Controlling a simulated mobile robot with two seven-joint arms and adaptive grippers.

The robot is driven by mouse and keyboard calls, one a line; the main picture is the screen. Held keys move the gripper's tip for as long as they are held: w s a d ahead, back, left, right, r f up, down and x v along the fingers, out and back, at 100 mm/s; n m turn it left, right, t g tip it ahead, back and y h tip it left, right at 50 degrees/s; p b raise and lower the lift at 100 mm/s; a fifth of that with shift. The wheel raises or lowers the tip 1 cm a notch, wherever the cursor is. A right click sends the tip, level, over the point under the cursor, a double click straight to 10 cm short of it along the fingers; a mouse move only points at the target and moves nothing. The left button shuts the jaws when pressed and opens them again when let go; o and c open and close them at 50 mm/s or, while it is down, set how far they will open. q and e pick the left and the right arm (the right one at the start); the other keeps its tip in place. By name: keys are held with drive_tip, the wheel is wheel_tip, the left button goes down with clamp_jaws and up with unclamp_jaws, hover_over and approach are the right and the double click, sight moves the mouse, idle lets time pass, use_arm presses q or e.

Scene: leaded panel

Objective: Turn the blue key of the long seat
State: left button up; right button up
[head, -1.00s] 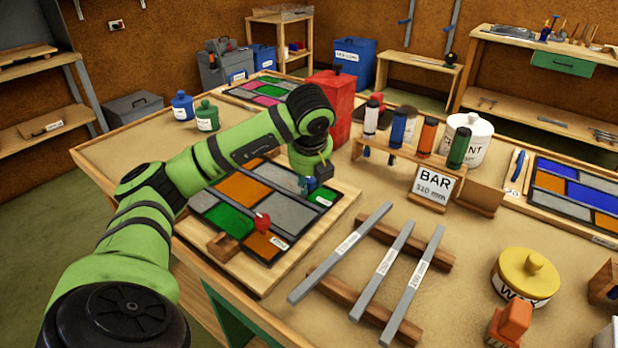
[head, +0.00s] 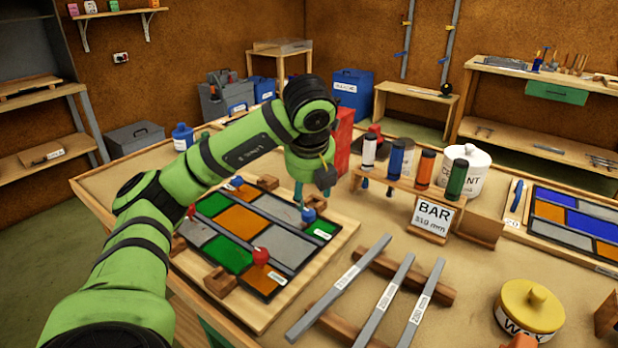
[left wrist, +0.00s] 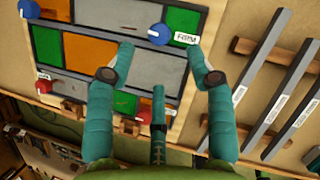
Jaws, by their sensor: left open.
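The leaded panel (head: 290,222) lies on a wooden board on the bench, with green, orange and grey panes. One blue key (head: 309,214) stands at its right side beside a white label; it also shows in the left wrist view (left wrist: 159,34). Another blue key (head: 236,182) is at the far edge. A red key (head: 261,255) stands at the near edge and another at the left. I cannot tell which belongs to the long seat. My left gripper (left wrist: 160,48) is open and empty, its teal fingers spread on either side of the labelled blue key in the wrist view. My right gripper is out of view.
Several grey bars (head: 385,290) lie on wooden rails right of the panel. A rack of coloured tubes (head: 425,168), a BAR sign (head: 433,218) and a white pot (head: 466,165) stand behind. A yellow-lidded wax pot (head: 530,305) is at the near right.

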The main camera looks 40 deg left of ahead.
use_arm(q)
drive_tip(key=shift+v, duration=1.85)
drive_tip(key=shift+a+r, duration=0.1)
drive_tip(key=shift+r, duration=0.05)
